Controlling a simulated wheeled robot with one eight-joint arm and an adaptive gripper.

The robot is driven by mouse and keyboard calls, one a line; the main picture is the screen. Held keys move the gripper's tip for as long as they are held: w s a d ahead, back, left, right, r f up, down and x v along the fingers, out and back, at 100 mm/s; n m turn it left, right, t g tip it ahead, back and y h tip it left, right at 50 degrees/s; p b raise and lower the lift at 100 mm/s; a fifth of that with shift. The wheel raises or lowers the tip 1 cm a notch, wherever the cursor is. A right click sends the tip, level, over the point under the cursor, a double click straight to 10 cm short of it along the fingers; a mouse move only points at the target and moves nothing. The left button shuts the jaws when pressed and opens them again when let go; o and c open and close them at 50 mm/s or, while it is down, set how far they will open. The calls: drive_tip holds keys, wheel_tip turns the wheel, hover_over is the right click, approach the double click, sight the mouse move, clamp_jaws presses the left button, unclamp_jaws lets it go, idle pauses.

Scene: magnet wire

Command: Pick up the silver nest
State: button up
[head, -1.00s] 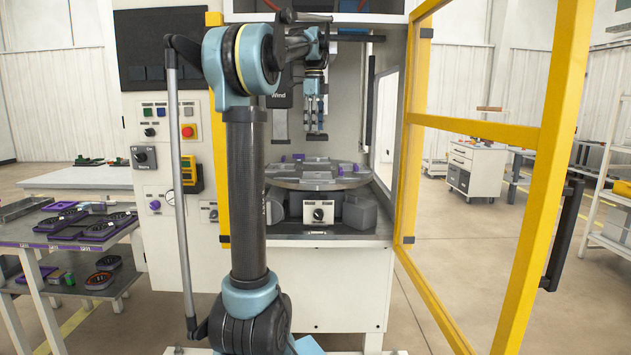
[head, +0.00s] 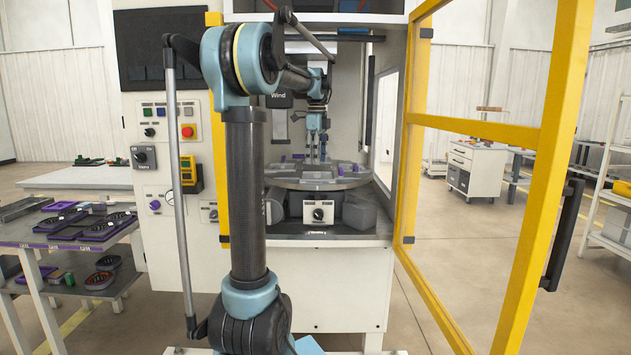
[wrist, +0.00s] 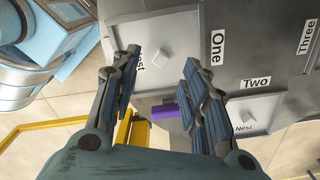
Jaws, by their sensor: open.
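In the wrist view, a silver-grey nest plate (wrist: 178,76) with a small square knob lies at the top centre, its "Nest" label partly covered by a finger. A second grey nest (wrist: 246,104) with a knob sits at the right, beside the "Two" label. My gripper (wrist: 160,58) is open and empty, its fingertips on either side of the first nest's knob in this picture; contact cannot be told. In the head view, my gripper (head: 316,156) points down over the rear of the round turntable (head: 285,183); the nests are too small there to tell apart.
A purple block (wrist: 168,111) shows between the fingers. The machine's yellow-framed door (head: 482,130) stands open at the right. A grey panel marked "One" and "Three" (wrist: 265,45) adjoins the nests. A table with trays (head: 80,235) stands at the left.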

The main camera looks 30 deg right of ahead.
sight(317, 176)
drive_tip(key=shift+d+f, duration=0.15)
drive_tip(key=shift+f, duration=2.55)
clamp_jaws()
